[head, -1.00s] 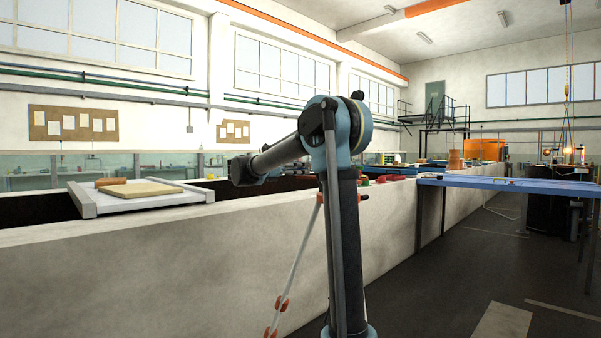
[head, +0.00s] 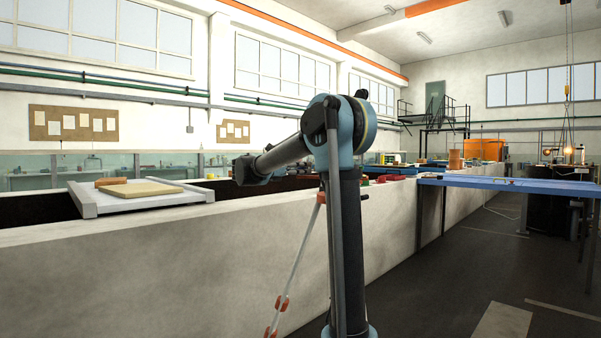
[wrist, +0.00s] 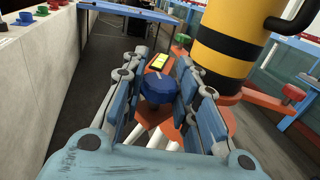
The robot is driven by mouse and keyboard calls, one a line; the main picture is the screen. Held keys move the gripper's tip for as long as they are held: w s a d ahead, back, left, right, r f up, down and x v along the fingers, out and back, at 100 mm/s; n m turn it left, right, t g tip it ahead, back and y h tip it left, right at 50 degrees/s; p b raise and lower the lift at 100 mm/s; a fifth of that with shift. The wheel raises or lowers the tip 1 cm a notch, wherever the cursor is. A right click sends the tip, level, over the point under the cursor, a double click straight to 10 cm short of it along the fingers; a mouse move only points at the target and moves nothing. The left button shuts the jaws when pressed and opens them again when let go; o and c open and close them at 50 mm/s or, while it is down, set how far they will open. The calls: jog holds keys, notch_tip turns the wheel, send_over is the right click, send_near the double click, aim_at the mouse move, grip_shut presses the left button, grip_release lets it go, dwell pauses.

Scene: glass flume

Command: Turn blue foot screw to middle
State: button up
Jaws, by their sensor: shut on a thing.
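The blue foot screw (wrist: 157,90) shows in the middle of the wrist view as a dark blue faceted knob. It stands on an orange-red foot (wrist: 168,128), partly hidden by my fingers. My gripper (wrist: 160,78) is shut on the blue screw, with one blue-padded finger on each side of it. A yellow level (wrist: 158,62) lies just beyond the knob; its bubble is too small to read. A green knob (wrist: 182,38) and a red knob (wrist: 292,91) show on other orange-red parts. The head view hides my gripper and the screw.
A thick yellow and black column (wrist: 228,40) rises close to the right of my fingers. The pale flume wall (head: 150,270) runs along the left, with coloured items on top. A blue table (head: 510,187) stands beyond. The dark floor (wrist: 90,80) between is clear.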

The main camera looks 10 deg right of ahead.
jog(key=o, duration=1.1)
jog(key=v, duration=1.2)
jog(key=s+d+f+m+g+y, duration=0.4)
jog(key=s+d+f+m+y, duration=0.45)
jog(key=s+d+f, duration=1)
jog(key=s+a+f+m+y, duration=0.2)
jog(key=s+f+m, duration=0.2)
jog(key=s+f, duration=0.3)
jog(key=s+a+f+m+y, duration=0.3)
jog(key=s+f+m, duration=0.2)
jog(key=s+f, duration=0.2)
jog(key=s+a+f+m+y, duration=0.2)
jog(key=s+f, duration=0.5)
jog(key=f, duration=0.4)
jog(key=shift+s+a+m+y, duration=0.15)
jog(key=shift+m+y, duration=0.25)
jog(key=shift+m, duration=0.2)
jog(key=shift+s+a+m+y, duration=0.15)
jog(key=shift+m+y, duration=0.2)
jog(key=shift+m, duration=0.2)
